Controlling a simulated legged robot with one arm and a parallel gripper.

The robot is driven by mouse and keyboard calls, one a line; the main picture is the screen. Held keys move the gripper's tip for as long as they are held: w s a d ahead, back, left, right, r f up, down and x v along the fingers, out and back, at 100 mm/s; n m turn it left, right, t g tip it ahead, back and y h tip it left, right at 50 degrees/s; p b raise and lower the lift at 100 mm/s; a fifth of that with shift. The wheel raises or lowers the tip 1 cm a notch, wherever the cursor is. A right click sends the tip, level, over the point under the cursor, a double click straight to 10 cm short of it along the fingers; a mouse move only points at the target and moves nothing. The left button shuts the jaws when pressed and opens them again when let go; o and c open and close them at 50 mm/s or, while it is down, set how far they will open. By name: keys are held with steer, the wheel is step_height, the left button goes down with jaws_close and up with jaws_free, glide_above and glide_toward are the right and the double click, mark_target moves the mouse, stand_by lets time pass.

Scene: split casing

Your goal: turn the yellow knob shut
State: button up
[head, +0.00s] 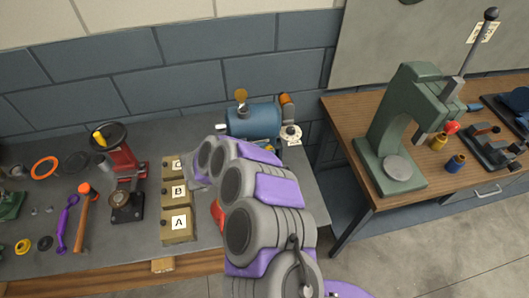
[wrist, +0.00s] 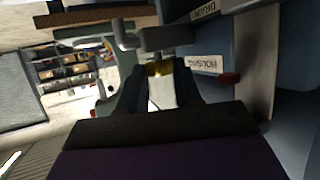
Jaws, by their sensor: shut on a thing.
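In the wrist view, the yellow knob (wrist: 159,69) shows as a small yellow patch between the two dark fingertips of my gripper (wrist: 159,76). The fingers are shut on it, one on each side, and hide most of it. A grey metal fitting (wrist: 160,40) lies just beyond the knob. A white label reading HOUSING (wrist: 203,64) is beside the fingertips. In the head view, my arm covers my gripper and the knob cannot be made out there. How far the knob is turned cannot be told.
A blue tank (head: 254,118) with an amber disc (head: 241,95) on top stands behind my arm. Boxes marked A (head: 178,225), B (head: 177,192) and C sit to the left. A red knob (wrist: 230,79) is near my fingers. A green press (head: 408,120) stands on the right bench.

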steer(key=shift+a, duration=0.1)
stand_by(0.3)
steer(key=o, duration=1)
steer(key=shift+a, duration=0.25)
steer(key=shift+o, duration=0.2)
steer(key=shift+d, duration=0.25)
